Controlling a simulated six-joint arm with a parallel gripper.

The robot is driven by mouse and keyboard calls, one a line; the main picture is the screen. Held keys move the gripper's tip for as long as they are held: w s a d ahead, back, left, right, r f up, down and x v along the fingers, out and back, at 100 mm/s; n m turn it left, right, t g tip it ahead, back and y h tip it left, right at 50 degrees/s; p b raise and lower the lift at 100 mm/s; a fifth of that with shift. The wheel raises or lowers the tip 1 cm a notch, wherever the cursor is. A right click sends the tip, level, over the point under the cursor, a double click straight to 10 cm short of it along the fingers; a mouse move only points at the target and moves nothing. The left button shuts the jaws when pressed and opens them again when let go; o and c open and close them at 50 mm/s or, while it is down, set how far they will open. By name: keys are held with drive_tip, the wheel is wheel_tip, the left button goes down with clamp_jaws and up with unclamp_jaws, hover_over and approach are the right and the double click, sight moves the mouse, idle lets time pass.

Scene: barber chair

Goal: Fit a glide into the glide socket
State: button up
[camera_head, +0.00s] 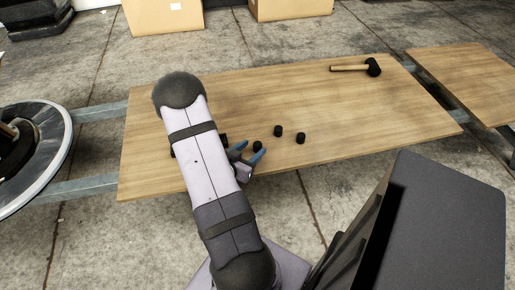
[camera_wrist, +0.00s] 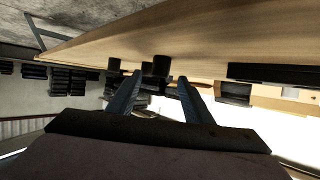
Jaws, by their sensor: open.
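Three small black cylinders, which look like the glides, stand on the wooden board (camera_head: 330,95). The first glide (camera_head: 257,146) is at my fingertips, the second glide (camera_head: 278,131) is just beyond, and the third glide (camera_head: 301,138) is farther right. My gripper (camera_head: 250,151) is open, with blue fingers, low by the board's near edge. In the wrist view, which looks upside down, the nearest glide (camera_wrist: 161,66) shows between the tips of my open gripper (camera_wrist: 159,80), with nothing clamped. A dark bar (camera_wrist: 275,73) lies to the right there; I cannot make out the socket.
A mallet (camera_head: 358,67) lies at the board's far right. A round metal base (camera_head: 35,150) stands left of the board. Cardboard boxes (camera_head: 163,16) are behind. A dark panel (camera_head: 440,220) stands at the lower right.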

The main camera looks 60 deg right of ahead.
drive_tip(key=shift+x, duration=1.35)
drive_tip(key=c, duration=1.1)
wheel_tip(320, 180, up, 10)
drive_tip(key=p, duration=0.3)
drive_tip(key=shift+p, duration=0.4)
